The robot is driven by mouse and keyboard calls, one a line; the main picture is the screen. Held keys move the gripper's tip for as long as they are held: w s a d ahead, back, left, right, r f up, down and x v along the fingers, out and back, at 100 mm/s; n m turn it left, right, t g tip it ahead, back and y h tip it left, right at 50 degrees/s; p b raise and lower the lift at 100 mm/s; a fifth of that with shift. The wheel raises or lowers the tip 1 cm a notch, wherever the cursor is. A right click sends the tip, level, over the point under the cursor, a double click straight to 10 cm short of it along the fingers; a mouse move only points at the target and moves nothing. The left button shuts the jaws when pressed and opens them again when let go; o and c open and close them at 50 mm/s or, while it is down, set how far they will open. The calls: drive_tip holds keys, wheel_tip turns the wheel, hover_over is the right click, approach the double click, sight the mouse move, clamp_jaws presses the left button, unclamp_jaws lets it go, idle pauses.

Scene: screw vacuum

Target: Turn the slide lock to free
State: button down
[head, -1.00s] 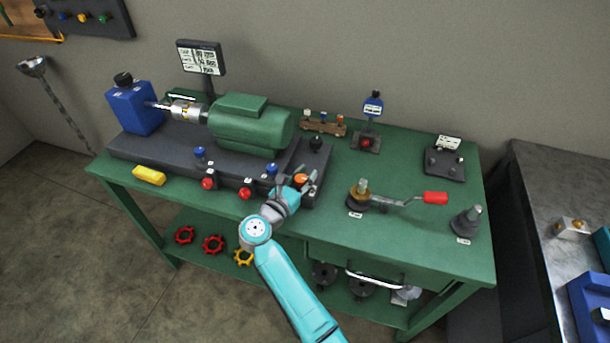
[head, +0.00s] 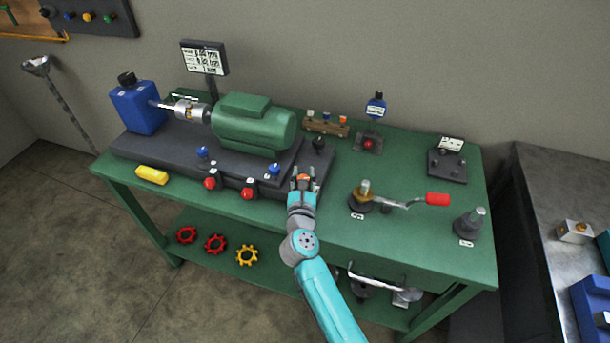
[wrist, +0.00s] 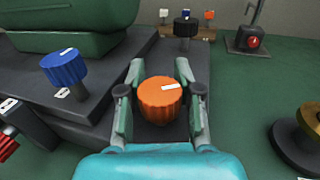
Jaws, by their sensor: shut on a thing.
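An orange ribbed knob (wrist: 160,100) with a white pointer mark sits at the right end of the dark base; it appears to be the slide lock. In the wrist view its mark points right, nearly level. My gripper (wrist: 161,92) is shut on this knob, one finger on each side. In the head view my gripper (head: 303,182) reaches it from the front, and the fingers partly hide the knob (head: 304,177). I cannot read any label for the lock's positions.
A blue knob (wrist: 65,68) stands to the left and a black knob (wrist: 185,26) behind. The green motor (head: 255,125) is at the back left. A crank with a red handle (head: 436,199) lies to the right on the green bench (head: 410,240).

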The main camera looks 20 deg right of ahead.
drive_tip(key=shift+a+f+n+y, duration=0.1)
drive_tip(key=shift+n+y, duration=0.5)
drive_tip(key=shift+y, duration=0.3)
drive_tip(key=shift+a+n+t+y, duration=0.2)
drive_tip(key=shift+n+t+y, duration=0.3)
drive_tip(key=shift+n+y, duration=0.6)
drive_tip(key=shift+f, duration=0.1)
drive_tip(key=c, duration=1)
unclamp_jaws()
drive_tip(key=shift+m, duration=0.3)
drive_tip(key=shift+c, duration=0.2)
drive_tip(key=s, duration=0.8)
drive_tip(key=s+a, duration=0.1)
drive_tip(key=s, duration=0.3)
